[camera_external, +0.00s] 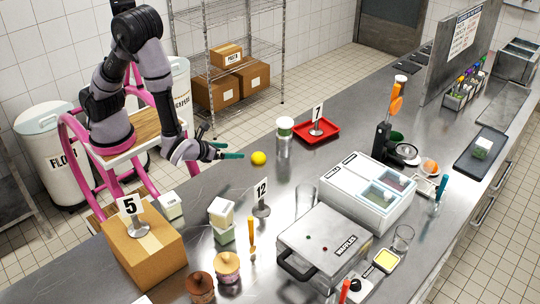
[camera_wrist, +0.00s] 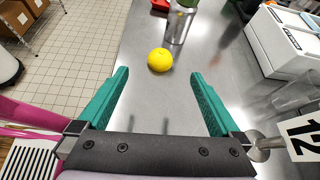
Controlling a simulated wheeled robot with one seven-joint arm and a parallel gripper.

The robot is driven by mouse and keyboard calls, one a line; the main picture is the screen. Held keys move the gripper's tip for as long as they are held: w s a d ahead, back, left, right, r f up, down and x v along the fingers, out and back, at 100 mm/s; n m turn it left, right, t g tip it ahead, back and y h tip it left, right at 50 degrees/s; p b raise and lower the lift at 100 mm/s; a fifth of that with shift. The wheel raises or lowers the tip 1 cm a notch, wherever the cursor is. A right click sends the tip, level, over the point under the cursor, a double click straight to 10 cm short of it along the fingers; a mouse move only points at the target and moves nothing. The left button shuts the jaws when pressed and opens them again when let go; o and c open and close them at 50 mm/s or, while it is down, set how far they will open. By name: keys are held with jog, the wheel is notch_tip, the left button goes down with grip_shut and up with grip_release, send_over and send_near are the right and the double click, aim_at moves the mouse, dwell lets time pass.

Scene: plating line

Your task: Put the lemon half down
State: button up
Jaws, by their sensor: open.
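The lemon half (camera_external: 258,158) is a small round yellow thing lying on the steel counter (camera_external: 190,230). It also shows in the wrist view (camera_wrist: 160,60), resting on the counter just beyond my fingertips. My gripper (camera_external: 232,150) is at the counter's edge, to the left of the lemon half. In the wrist view its two green fingers (camera_wrist: 158,78) stand wide apart with nothing between them. The lemon half is apart from both fingers. Its cut face cannot be made out.
A number 12 stand (camera_external: 261,198) is close to the gripper's right. Bare counter lies around the lemon half.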

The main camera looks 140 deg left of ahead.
jog(key=s+d+r+n+h, duration=0.1)
jog(key=s+d+r+n, duration=0.2)
jog(key=r, duration=0.5)
jog(key=s+d+r+n+h, duration=0.1)
jog(key=d+r+n+h, duration=0.15)
jog(key=r+n, duration=0.4)
jog(key=s+d+r+n+t+h, duration=0.2)
jog(key=s+d+r+t+h, duration=0.1)
jog(key=d+r, duration=0.5)
jog(key=s+d+r+n+t+h, duration=0.2)
jog(key=s+d+r, duration=0.3)
jog(key=d+r, duration=0.4)
jog(key=shift+s+d+t+h, duration=0.25)
jog(key=shift+d+t+h, duration=0.15)
jog(key=shift+t+h, duration=0.45)
